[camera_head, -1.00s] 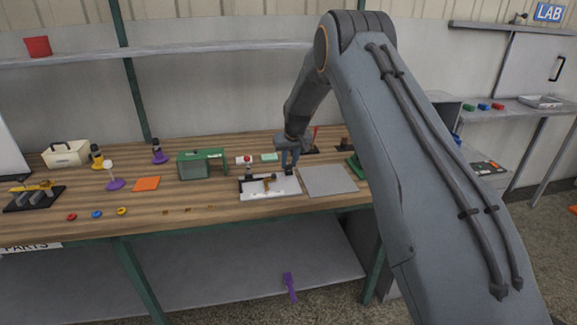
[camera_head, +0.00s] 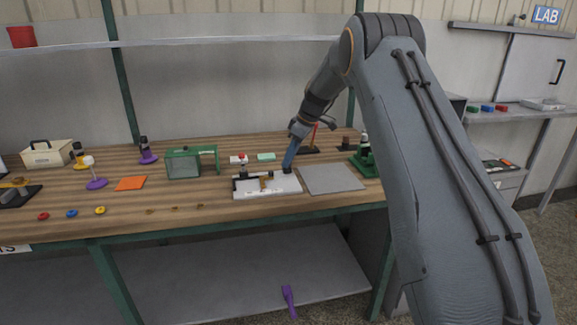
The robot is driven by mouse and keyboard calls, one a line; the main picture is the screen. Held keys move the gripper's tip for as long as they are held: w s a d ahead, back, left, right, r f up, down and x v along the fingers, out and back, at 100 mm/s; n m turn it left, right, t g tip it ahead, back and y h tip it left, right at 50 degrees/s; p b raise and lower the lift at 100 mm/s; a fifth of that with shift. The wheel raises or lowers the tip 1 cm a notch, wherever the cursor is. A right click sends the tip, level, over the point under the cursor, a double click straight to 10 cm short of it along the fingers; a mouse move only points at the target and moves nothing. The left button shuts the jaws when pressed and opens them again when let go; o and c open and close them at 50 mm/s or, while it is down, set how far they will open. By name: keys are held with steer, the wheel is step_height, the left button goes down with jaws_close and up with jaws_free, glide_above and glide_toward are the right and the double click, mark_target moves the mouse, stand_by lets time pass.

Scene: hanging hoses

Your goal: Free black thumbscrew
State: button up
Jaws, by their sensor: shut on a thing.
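A white fixture board (camera_head: 285,188) lies on the wooden bench, with a black bar and a small brown-gold part (camera_head: 265,181) on it. My gripper (camera_head: 288,168) points down at the board's right end, its wrist leaning to the upper right. A small black piece, seemingly the black thumbscrew (camera_head: 287,171), shows right at the fingertips. The jaws are shut on it. The fingers and the small size hide its thread and whether it still sits in the board.
A grey mat (camera_head: 333,179) lies right of the board, and a green stand (camera_head: 363,158) is beyond it. A green open-sided box (camera_head: 184,164), a red-topped white block (camera_head: 239,159) and a pale green block (camera_head: 266,157) stand behind and left.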

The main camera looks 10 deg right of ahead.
steer(key=shift+w+d+f+n+g+b, duration=0.1)
steer(key=shift+n+g+b, duration=0.2)
steer(key=shift+n+b, duration=0.4)
steer(key=shift+d+n+g+b, duration=0.1)
steer(key=shift+n+g+b, duration=0.2)
steer(key=shift+n+b, duration=0.4)
steer(key=shift+n, duration=0.3)
steer(key=o, duration=1.1)
steer(key=shift+c, duration=0.2)
steer(key=shift+a, duration=0.1)
steer(key=v, duration=0.8)
steer(key=shift+b, duration=0.35)
